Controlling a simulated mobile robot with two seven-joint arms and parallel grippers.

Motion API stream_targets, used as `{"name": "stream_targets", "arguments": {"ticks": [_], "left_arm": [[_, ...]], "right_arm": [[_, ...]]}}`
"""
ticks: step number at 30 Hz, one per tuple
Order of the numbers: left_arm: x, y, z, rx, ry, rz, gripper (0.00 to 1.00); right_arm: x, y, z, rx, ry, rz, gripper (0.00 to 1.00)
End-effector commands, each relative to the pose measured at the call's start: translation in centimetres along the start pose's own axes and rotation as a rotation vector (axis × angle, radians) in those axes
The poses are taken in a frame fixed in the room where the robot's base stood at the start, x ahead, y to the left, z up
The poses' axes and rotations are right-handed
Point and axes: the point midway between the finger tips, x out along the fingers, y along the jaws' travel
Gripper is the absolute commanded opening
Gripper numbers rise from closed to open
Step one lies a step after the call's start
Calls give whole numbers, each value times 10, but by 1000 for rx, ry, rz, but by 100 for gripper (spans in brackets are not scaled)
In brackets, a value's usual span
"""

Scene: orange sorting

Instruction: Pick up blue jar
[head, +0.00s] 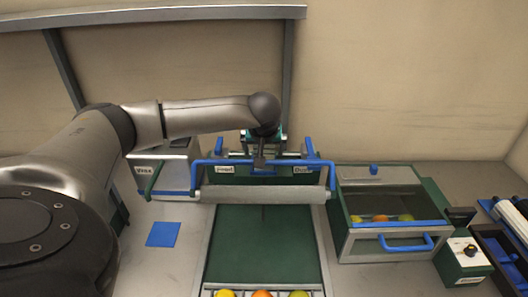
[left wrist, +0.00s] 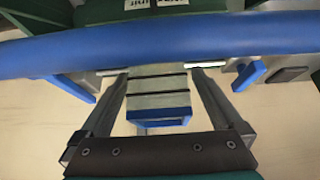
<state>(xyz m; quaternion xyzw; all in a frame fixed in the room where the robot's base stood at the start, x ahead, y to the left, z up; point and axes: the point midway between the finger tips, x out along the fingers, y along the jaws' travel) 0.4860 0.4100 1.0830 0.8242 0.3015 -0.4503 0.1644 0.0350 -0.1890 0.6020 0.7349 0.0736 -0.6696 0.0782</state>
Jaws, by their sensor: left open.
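I cannot make out a blue jar for certain in either view. My left gripper (head: 260,160) is over the back of the green conveyor, at the blue rail (head: 212,162), and partly hidden by its own wrist. In the left wrist view its two fingers (left wrist: 160,74) are spread apart. A pale banded block with a blue end (left wrist: 160,114) shows between them; I cannot tell whether it is touched or what it is. A wide blue bar (left wrist: 160,43) crosses in front of the fingertips. My right gripper is not in view.
The green conveyor (head: 264,245) has several fruits at its near end. A blue square (head: 163,234) lies at left. A glass-topped box with a blue handle (head: 405,243) holds fruit at right. A control box (head: 463,262) and a dark tray (head: 500,250) stand further right.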

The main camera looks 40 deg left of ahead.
Motion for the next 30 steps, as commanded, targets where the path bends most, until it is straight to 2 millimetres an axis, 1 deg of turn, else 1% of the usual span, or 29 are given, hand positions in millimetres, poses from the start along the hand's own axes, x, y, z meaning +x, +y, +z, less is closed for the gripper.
{"name": "stream_targets", "arguments": {"ticks": [5,30], "left_arm": [[0,0,0,1,0,0,99],[-1,0,0,0,0,0,4]], "right_arm": [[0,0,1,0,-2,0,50],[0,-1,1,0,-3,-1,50]]}}
